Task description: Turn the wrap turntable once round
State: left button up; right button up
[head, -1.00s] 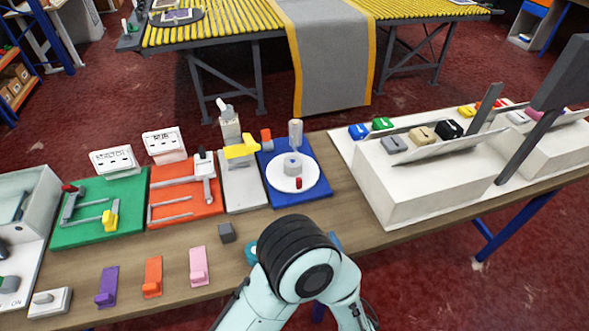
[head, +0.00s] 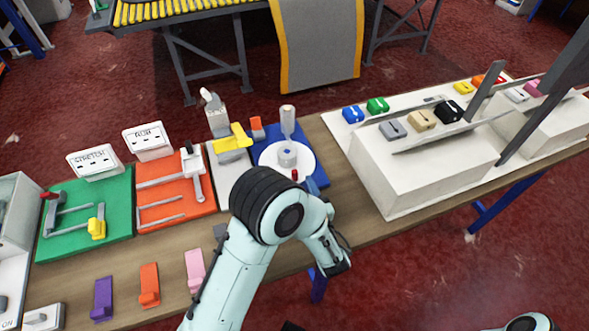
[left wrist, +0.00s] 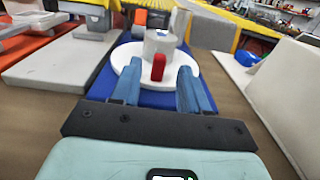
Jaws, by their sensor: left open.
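The wrap turntable is a white disc (head: 270,154) on a blue base plate (head: 322,172), with a grey-white hub (head: 287,154) in its middle. A small red peg (head: 294,175) stands near the disc's front edge; it also shows in the left wrist view (left wrist: 158,67). My left gripper (left wrist: 160,82) is open, its two blue fingers pointing at the disc, one on each side of the peg and seemingly clear of it. In the head view my arm hides most of this gripper and the plate's front. My right gripper is out of view.
Left of the turntable stand a grey block with a yellow lever (head: 234,142), an orange fixture (head: 150,197) and a green fixture (head: 70,240). A large white box (head: 400,185) stands to the right. Purple, orange and pink pieces (head: 195,268) lie along the front edge.

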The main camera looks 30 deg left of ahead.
aim_at(296, 175)
pick_arm(q)
jog(key=x, duration=0.5)
jog(key=shift+w+a+p, duration=0.2)
jog(key=shift+a+p, duration=0.05)
jog(key=shift+p, duration=0.1)
grip_shut()
